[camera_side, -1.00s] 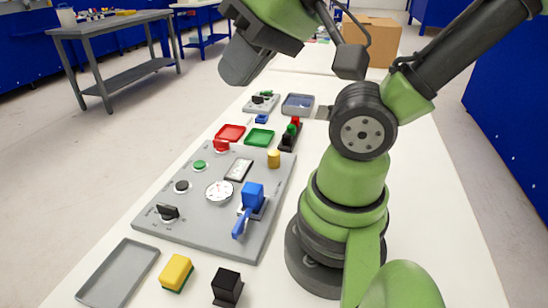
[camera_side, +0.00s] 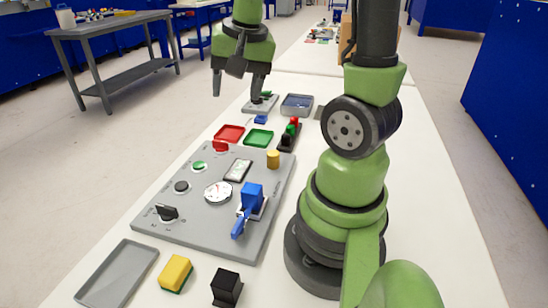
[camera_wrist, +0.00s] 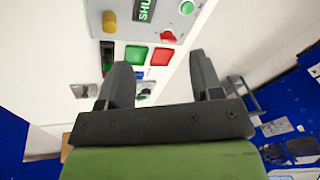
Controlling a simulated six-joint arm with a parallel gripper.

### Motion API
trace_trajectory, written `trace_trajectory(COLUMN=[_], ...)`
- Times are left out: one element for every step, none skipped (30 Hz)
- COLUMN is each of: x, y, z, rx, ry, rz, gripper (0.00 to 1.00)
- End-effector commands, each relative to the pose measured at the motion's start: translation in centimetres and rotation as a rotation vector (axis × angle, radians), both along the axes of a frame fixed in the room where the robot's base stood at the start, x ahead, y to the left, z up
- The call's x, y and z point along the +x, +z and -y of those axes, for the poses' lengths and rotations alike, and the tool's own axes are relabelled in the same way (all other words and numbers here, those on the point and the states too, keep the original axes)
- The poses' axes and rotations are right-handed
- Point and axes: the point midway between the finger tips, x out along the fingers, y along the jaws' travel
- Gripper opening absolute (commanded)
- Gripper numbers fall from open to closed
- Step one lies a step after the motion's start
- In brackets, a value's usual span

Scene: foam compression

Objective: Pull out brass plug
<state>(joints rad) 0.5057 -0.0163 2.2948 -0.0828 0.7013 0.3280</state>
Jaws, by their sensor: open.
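The brass plug (camera_side: 273,158) is a short yellow cylinder standing upright at the right edge of the grey panel (camera_side: 262,230). It also shows in the wrist view (camera_wrist: 109,21), near the top left. My gripper (camera_side: 240,92) is above the far end of the table in the side view, well beyond and higher than the plug. Its two fingers are apart with nothing between them. The fingers also show apart in the wrist view (camera_wrist: 160,72), with the plug outside them, up and to the left.
The panel carries a blue-handled valve (camera_side: 250,198), a dial gauge (camera_side: 218,192), knobs and buttons. Red (camera_side: 230,133) and green (camera_side: 259,138) trays lie beyond it, beside a rack of coloured pieces (camera_side: 290,135). A grey tray (camera_side: 92,301), sponge (camera_side: 176,272) and black block (camera_side: 227,287) lie in front.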

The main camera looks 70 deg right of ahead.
Motion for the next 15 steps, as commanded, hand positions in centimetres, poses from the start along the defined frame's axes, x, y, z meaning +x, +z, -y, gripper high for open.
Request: trace_trajectory(x=[-0.1,-0.2,-0.5,-0.7,-0.9,-1.2,-1.5,-1.8,-2.2,-2.5,-2.7,-3.0,-3.2,-3.4,-3.6], y=[-1.4,-2.1,-3.1,-3.9,-4.6,-5.5,-6.2,-6.9,-7.6,-8.2,-8.7,-9.2,-9.6,-9.9,-10.2], z=[1.5,2.4,3.5,4.2,4.9,5.8,6.4,6.9,7.5,7.9,8.3,8.7,8.9,9.1,9.3], rx=[0.018,0.027,0.04,0.048,0.058,0.071,0.079,0.087,0.098,0.105,0.111,0.119,0.124,0.128,0.132], ry=[-0.068,-0.106,-0.157,-0.192,-0.226,-0.27,-0.299,-0.328,-0.36,-0.383,-0.402,-0.425,-0.441,-0.452,-0.463], rz=[-0.04,-0.059,-0.084,-0.101,-0.117,-0.138,-0.152,-0.165,-0.181,-0.191,-0.199,-0.208,-0.214,-0.221,-0.225], gripper=[0.6,0.6,0.6,0.6,0.6,0.6,0.6,0.6,0.6,0.6,0.6,0.6,0.6,0.6,0.6])
